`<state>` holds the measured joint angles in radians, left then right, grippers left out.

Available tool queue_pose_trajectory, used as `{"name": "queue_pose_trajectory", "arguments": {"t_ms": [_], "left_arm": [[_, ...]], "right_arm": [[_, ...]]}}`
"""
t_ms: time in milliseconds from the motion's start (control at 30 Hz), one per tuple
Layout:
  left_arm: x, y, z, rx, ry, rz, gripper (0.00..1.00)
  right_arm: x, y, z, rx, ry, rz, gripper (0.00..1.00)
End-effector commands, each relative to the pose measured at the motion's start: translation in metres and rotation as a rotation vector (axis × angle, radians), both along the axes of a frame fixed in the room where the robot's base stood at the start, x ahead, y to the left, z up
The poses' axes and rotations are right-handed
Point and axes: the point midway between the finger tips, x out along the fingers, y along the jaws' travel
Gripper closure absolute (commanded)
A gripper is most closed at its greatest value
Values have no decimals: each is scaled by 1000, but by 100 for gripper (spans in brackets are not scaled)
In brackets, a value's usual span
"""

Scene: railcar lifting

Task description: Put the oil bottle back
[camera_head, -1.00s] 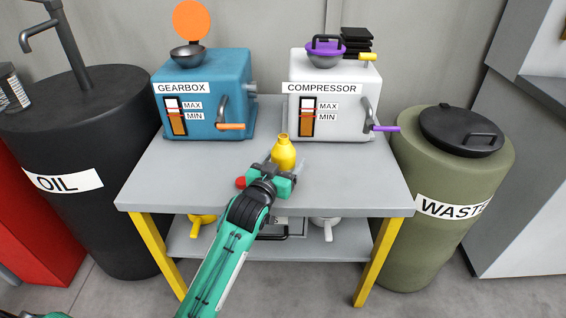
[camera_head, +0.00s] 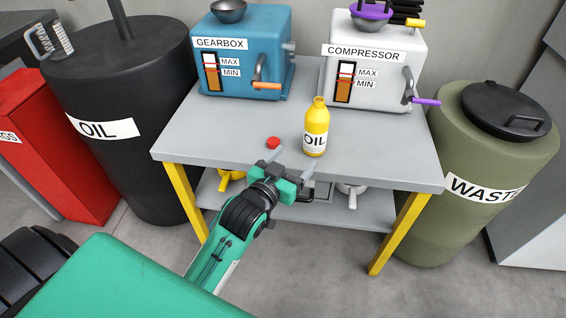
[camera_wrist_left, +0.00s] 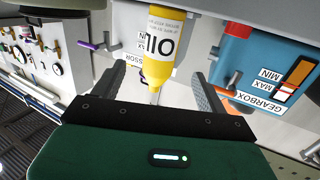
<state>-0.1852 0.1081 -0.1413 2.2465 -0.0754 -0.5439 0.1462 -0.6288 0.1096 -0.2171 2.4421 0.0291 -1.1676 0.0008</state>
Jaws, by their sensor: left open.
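The yellow oil bottle (camera_head: 315,140) stands upright on the grey table (camera_head: 225,130), in front of the compressor. Its neck shows no cap. A small red cap (camera_head: 273,143) lies on the table to its left. My left gripper (camera_head: 294,163) is open and empty at the table's front edge, just short of the bottle and apart from it. In the left wrist view, which is upside down, the bottle (camera_wrist_left: 160,45) shows beyond and between the spread fingers (camera_wrist_left: 158,75). My right gripper is not in view.
The blue gearbox (camera_head: 240,60) and white compressor (camera_head: 373,75) stand at the back of the table. A black oil drum (camera_head: 125,100) is at left, an olive waste drum (camera_head: 470,150) at right. A red cabinet (camera_head: 50,150) stands far left. The tabletop's front left is clear.

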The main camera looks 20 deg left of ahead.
Motion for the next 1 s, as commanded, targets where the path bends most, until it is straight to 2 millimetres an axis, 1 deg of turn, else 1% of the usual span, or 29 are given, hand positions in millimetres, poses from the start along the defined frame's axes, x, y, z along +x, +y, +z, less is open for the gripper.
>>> {"name": "queue_pose_trajectory", "arguments": {"t_ms": [33,67,100,167,200,267,300,400,500,567,633,1000], "left_arm": [[-13,-3,-17,4,64,-5,25],[-23,-4,-29,9,111,-9,25],[-37,-7,-46,17,180,-16,25],[-64,-12,-73,28,299,-30,25],[-84,-15,-89,37,378,-42,25],[-114,-20,-111,49,493,-62,25],[-133,-23,-124,57,564,-76,25],[-177,-29,-146,74,714,-111,25],[-206,-33,-158,85,812,-137,25],[-217,-34,-161,89,845,-147,25],[-223,-35,-163,92,865,-152,25],[-223,-35,-164,93,867,-153,25]], "right_arm": [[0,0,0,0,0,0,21],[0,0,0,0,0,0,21],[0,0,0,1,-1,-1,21],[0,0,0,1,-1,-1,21],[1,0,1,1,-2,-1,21],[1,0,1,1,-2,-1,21],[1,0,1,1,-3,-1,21],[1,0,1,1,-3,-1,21],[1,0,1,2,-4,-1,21],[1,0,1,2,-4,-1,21],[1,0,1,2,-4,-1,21],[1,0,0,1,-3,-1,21]]}}
